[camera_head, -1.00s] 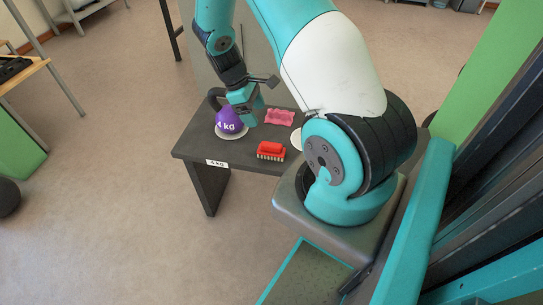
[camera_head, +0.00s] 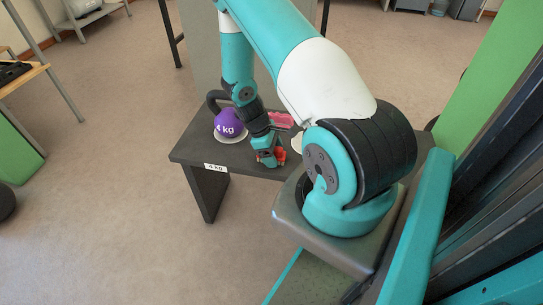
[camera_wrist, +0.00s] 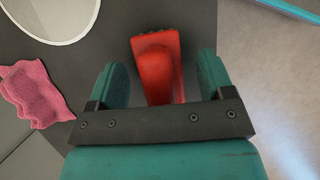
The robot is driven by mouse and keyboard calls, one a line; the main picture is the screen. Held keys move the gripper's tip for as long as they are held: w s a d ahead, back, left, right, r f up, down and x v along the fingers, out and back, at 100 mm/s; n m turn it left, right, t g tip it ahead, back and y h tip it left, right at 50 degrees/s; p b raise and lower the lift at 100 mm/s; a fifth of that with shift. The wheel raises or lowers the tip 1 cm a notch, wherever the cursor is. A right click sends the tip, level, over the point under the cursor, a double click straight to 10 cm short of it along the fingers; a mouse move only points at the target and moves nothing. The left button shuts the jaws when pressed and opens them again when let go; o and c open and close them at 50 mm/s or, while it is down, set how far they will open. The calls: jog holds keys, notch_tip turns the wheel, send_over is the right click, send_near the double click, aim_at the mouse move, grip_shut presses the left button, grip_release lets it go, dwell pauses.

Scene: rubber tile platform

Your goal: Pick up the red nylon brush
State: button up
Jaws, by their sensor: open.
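The red nylon brush (camera_wrist: 158,66) lies on the dark platform near its edge. In the wrist view it sits between the two teal fingers of my gripper (camera_wrist: 161,84), with a gap on each side and its far end reaching past the fingertips. In the head view my gripper (camera_head: 269,158) is down over the brush and hides most of it; a bit of red (camera_head: 281,156) shows beside the fingers. The gripper is open. I cannot tell from these views how low the fingertips are against the brush.
A pink cloth (camera_wrist: 36,93) lies nearby, and another white disc (camera_wrist: 52,14) lies on the platform (camera_head: 196,150). Bare floor (camera_head: 110,200) lies beyond the platform's front edge.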

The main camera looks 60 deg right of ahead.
jog(key=shift+f, duration=0.15)
jog(key=c, duration=1)
jog(key=shift+c, duration=0.2)
notch_tip(320, 180, up, 20)
jog(key=p, duration=0.4)
